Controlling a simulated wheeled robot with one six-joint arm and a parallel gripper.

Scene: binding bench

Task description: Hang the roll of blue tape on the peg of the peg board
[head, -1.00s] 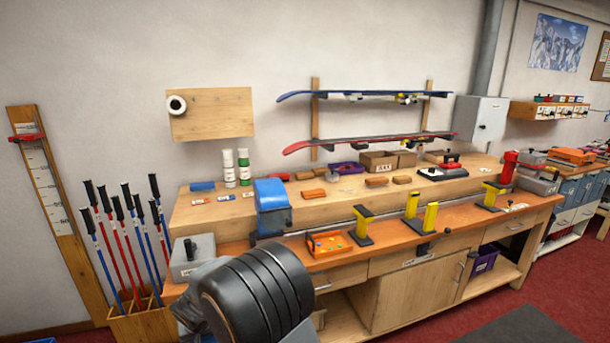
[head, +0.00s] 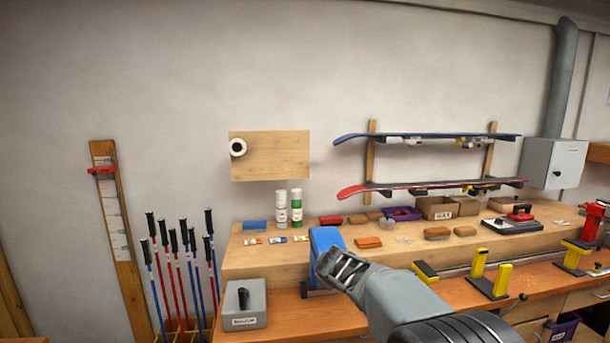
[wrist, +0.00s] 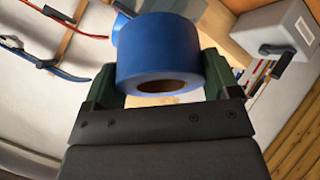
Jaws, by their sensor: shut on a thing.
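The roll of blue tape (wrist: 160,55) is between the two dark green fingers of my gripper (wrist: 162,85) in the wrist view. Its cardboard core faces the camera. In the head view my gripper (head: 342,270) is in front of the bench, below and right of the peg board; I cannot make out the roll there. The wooden peg board (head: 275,160) is on the wall at upper left. A white roll (head: 238,147) hangs at its left end. Its right part looks bare, and a free peg is too small to make out clearly.
A blue upright thing (head: 325,240) stands at the bench edge behind my gripper. Two bottles (head: 296,208) stand below the peg board, a grey box (head: 244,304) at the bench's left end. Skis (head: 430,138) hang at right. The wall around the board is clear.

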